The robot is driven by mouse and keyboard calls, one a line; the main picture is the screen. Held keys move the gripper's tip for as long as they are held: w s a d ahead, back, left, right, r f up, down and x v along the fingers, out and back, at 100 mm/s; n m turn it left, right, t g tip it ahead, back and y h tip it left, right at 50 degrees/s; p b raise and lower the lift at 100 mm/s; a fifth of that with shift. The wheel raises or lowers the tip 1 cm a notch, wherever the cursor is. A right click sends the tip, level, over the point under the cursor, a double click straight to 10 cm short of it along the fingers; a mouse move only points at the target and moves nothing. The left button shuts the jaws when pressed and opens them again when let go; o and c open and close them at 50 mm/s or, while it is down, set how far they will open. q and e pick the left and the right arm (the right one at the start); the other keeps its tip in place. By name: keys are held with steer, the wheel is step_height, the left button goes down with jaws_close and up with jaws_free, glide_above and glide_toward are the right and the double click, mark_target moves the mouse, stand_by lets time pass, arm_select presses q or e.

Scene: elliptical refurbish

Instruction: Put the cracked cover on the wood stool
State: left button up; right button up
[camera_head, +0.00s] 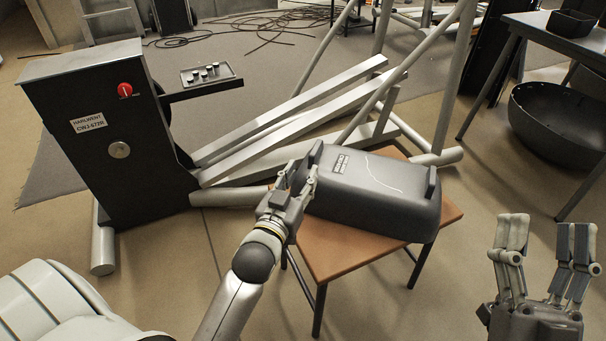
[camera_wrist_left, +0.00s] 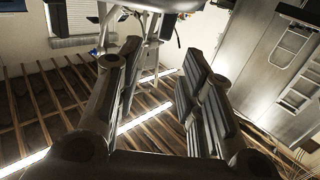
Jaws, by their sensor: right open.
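The cracked cover (camera_head: 375,195) is a dark grey box-like shell with a label and a pale crack line on top. It lies on the wood stool (camera_head: 335,250), which has an orange-brown seat and dark legs, with its right end near the seat's right edge. My left gripper (camera_head: 298,178) is at the cover's left end, overlapping its edge in the head view; I cannot tell if it touches. In the left wrist view the fingers (camera_wrist_left: 160,85) stand apart with no cover visible between them. My right gripper (camera_head: 545,250) is open and empty at the lower right, away from the stool.
The elliptical machine (camera_head: 110,130), with a dark housing and grey rails, stands behind and left of the stool. A table (camera_head: 560,42) with a black tray (camera_head: 570,22) is at the upper right, beside a large black bowl-shaped shell (camera_head: 560,125). Cables (camera_head: 245,28) lie on the far floor.

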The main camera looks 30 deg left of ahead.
arm_select(q)
steer(key=s+d+r+m+t+h, duration=0.2)
steer(key=s+d+r, duration=0.4)
steer(key=r, duration=0.3)
steer(key=s+d+r+m+t+h, duration=0.2)
steer(key=s+d+r+t+h, duration=0.2)
steer(key=r, duration=0.6)
steer(key=shift+s+d+t+h, duration=0.3)
steer(key=shift+s+d+h, duration=0.85)
steer(key=shift+d+h, duration=0.05)
